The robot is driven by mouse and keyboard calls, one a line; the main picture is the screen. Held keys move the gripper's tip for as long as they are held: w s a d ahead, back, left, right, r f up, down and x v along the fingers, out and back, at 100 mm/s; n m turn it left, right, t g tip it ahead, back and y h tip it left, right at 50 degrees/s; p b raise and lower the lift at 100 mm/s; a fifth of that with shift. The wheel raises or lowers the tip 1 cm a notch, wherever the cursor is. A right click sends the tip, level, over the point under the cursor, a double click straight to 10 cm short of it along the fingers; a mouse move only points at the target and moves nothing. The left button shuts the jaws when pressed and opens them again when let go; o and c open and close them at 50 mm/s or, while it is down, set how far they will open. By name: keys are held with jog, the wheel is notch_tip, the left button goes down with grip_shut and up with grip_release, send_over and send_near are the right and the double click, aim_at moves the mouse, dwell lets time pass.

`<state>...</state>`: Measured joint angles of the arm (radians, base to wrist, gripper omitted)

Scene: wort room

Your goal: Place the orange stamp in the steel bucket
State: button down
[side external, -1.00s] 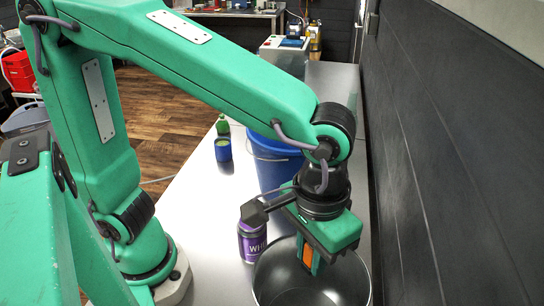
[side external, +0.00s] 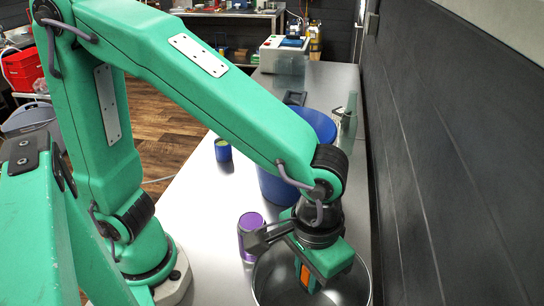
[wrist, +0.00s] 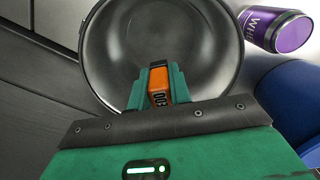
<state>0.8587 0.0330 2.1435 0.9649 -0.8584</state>
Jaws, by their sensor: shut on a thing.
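The orange stamp (wrist: 159,88) is between the fingers of my gripper (wrist: 158,80) in the wrist view, and its orange side (side external: 305,276) shows in the side view. My gripper (side external: 308,284) is shut on the stamp and points down over the steel bucket (side external: 357,285). In the side view its fingertips overlap the bucket's opening; their exact depth is hard to tell. In the wrist view the bucket (wrist: 190,50) lies wide and round around and beyond the fingertips, and its visible floor is empty.
A purple cup-like container (side external: 248,232) stands just left of the bucket. A large blue bucket (side external: 275,186) stands behind it, partly hidden by my arm. A small blue container (side external: 223,150) is farther back. A dark wall (side external: 450,160) runs along the right.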

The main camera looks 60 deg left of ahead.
jog(key=c, duration=1.2)
grip_release()
jog(key=shift+r, duration=0.1)
jog(key=shift+r, duration=3.45)
jog(key=a+r+t, duration=0.2)
jog(key=a+t, duration=0.3)
jog(key=a, duration=2)
jog(key=shift+w+a+t, duration=0.2)
jog(key=shift+a+t, duration=0.1)
